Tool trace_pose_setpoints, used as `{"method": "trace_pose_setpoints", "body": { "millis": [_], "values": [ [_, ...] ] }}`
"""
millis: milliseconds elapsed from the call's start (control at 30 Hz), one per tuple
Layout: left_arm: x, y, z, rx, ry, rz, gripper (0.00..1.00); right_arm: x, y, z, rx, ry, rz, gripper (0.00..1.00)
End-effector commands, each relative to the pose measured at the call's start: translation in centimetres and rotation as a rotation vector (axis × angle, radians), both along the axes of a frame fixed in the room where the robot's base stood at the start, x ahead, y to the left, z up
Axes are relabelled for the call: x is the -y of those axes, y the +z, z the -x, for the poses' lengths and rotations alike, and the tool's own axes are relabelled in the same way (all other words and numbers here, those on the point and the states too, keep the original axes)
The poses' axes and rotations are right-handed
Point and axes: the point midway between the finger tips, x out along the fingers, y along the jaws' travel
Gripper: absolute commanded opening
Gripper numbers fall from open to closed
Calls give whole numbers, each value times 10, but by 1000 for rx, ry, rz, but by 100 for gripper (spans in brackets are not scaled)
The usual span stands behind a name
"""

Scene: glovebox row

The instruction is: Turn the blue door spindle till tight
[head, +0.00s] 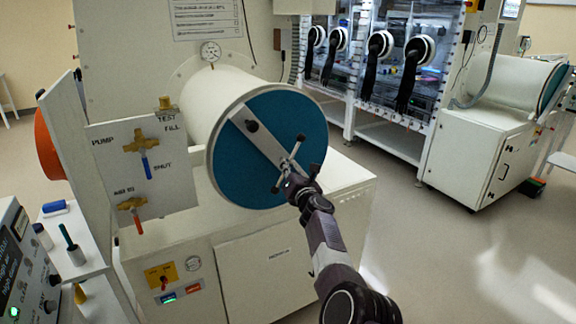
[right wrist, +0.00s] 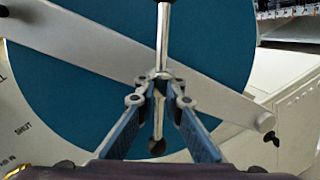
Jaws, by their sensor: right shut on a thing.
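The round blue door (head: 237,165) closes the front end of the white cylinder, and a grey bar (head: 262,140) crosses it diagonally. One spindle arm points up, and another ends in a dark knob below, between the fingers. My left gripper is not in view.
A white side shelf (head: 85,268) holds small items at lower left. Gloved boxes (head: 385,60) stand behind; the floor (head: 450,250) at right is clear.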

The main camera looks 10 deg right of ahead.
Motion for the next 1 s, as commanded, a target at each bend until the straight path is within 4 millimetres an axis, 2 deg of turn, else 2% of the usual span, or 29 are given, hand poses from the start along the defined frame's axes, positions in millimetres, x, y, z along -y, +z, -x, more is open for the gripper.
{"method": "trace_pose_setpoints", "body": {
  "millis": [467,500,633,1000],
  "values": [
    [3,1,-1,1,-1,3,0,-1,-2,0,-6,2,-17,0],
    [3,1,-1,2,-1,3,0,-1,-2,0,-6,2,-17,11],
    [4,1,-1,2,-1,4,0,-1,-2,0,-6,2,-15,26],
    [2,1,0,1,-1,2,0,0,1,-1,-4,1,-12,26]
  ]
}}
